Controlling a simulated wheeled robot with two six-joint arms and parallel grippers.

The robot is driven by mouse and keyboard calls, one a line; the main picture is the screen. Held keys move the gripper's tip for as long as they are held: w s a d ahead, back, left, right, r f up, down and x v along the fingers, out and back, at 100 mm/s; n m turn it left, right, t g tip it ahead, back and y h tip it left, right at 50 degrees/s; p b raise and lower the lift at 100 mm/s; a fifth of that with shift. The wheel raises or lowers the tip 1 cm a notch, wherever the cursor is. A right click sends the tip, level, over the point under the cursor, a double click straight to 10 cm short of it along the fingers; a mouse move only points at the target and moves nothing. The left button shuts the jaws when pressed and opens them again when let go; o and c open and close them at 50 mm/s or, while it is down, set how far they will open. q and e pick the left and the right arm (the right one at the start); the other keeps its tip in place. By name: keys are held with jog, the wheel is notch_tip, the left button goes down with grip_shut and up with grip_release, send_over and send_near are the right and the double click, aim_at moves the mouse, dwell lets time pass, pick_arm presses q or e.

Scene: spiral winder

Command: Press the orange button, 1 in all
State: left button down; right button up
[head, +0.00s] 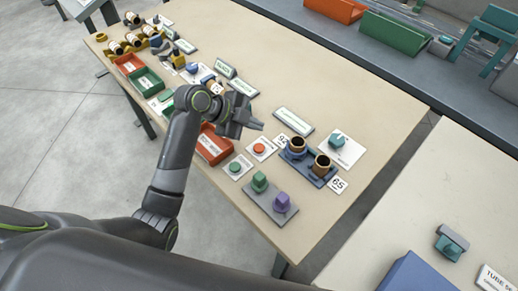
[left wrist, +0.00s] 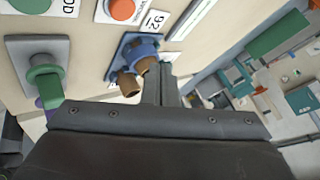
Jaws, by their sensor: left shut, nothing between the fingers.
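The orange button (head: 259,148) is a round orange cap on a white plate on the beige table. It also shows at the top edge of the left wrist view (left wrist: 122,9). My left gripper (head: 258,125) is shut and empty. In the head view its fingertips appear just above and beside the orange button, apart from it; the height above the table is hard to judge. In the left wrist view the shut fingers point toward the blue holder, with the button off to the upper left. My right gripper is not in view.
A green button (head: 235,168) sits near the orange one. A blue holder with brown cups (head: 310,166) stands to the right. A grey plate (head: 270,204) carries a green and a purple block. Red and green trays (head: 148,79) lie at the left.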

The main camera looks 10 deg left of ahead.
pick_arm(q)
jog(key=b, duration=0.4)
send_over(255, 148)
notch_tip(255, 148, down, 5)
jog(key=shift+f, duration=0.2)
jog(key=shift+f+b, duration=0.3)
jog(key=shift+f, duration=0.35)
jog(key=shift+f, duration=0.1)
dwell(0.9)
jog(key=shift+f, duration=0.3)
jog(key=shift+f+b, duration=0.45)
jog(key=shift+b, duration=0.1)
dwell(0.5)
dwell(0.3)
jog(key=shift+r+p, duration=0.8)
jog(key=shift+r, duration=0.05)
